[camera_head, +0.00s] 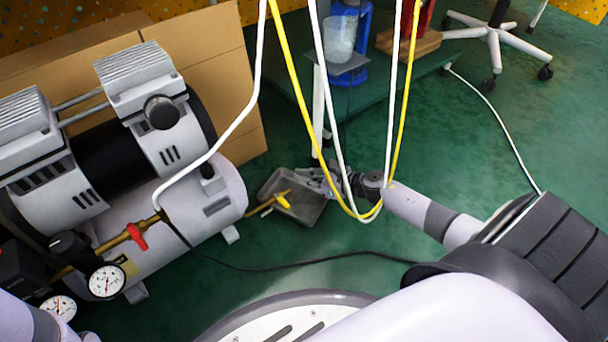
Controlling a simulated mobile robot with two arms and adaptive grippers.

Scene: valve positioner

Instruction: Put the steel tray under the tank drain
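The steel tray (305,211) is a shallow grey rectangular pan low by the floor, at the right end of the compressor tank (225,190). The tank drain (268,205) is a brass pipe with a yellow handle (283,200). It reaches out from the tank's lower end and overlaps the tray in this view. My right gripper (322,181) is at the tray's upper right rim. Its fingers are small and partly behind hoses, so I cannot tell whether they grip the rim. My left gripper is not in view.
White and yellow hoses (283,60) hang in front of my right wrist. A black cable (300,262) lies on the green floor. Cardboard (225,70) stands behind the compressor. A bench with a blue stand (362,40) is behind the tray. Open floor lies to the right.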

